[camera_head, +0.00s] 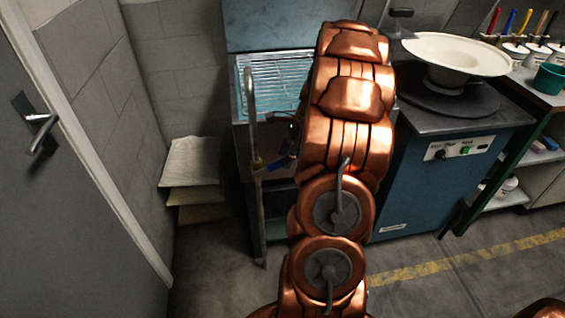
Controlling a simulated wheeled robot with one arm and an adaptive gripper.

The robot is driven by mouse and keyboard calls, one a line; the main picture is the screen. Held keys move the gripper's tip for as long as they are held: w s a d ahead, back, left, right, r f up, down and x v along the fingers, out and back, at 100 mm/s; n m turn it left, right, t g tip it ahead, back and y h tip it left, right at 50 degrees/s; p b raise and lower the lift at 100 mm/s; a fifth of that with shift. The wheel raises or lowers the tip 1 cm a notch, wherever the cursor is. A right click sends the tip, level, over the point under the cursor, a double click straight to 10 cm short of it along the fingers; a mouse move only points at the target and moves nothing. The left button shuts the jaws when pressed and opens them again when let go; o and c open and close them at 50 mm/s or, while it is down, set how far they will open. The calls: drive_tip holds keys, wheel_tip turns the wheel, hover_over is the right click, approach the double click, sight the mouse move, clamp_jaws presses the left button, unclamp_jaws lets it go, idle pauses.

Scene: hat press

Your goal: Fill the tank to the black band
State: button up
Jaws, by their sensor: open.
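My copper arm rises through the middle of the view and hides much of what lies behind it. Dark jointed parts that look like my gripper (284,132) show at its left edge, just right of the bent metal pipe; the rest is hidden. It is open, and I see nothing held in it. The bent metal pipe (250,105) with a brass fitting stands at the front left of a metal sink-like unit (240,140) with a wire rack (275,75). A small blue part shows beside the gripper; I cannot tell what it is. No tank with a black band is recognisable.
Shelves with pots (515,52) are at far right. Stacked sheets (190,165) lie left, near a grey door (60,200). Floor (440,290) is clear in front.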

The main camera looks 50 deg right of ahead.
sight(273, 167)
drive_tip(key=shift+x, duration=1.55)
clamp_jaws()
